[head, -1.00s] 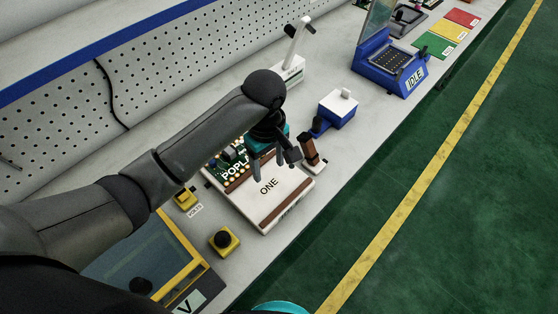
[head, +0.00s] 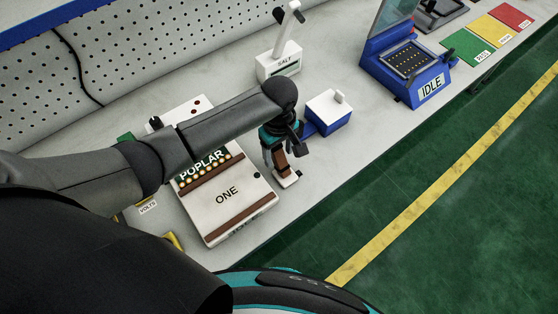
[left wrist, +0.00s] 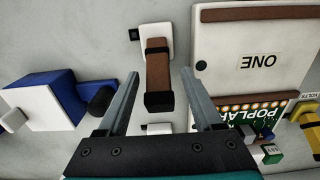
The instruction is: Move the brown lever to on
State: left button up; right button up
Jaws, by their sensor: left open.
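The brown lever (head: 281,161) rises from a small white base (head: 291,180) beside the white box marked ONE. In the left wrist view the lever (left wrist: 159,72) has black bands and leans toward the camera from its white base (left wrist: 155,37). My left gripper (head: 278,160) is open over the lever, partly hiding it in the head view. In the left wrist view its two fingers (left wrist: 160,84) lie on either side of the lever, with gaps on both sides. I cannot tell how deep the fingers reach. My right gripper is not in view.
The white box marked ONE (head: 229,200) with the POPLAR board stands left of the lever. A blue and white box (head: 329,112) is close behind it to the right. The SALT stand (head: 279,62) and blue IDLE machine (head: 408,70) are farther back.

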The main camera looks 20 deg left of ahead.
aim_at(279, 161)
pick_arm(q)
jog(key=shift+w+f+b, duration=0.1)
jog(key=shift+f+b, duration=0.35)
jog(key=shift+f, duration=1.6)
jog(key=shift+c, duration=0.2)
grip_shut()
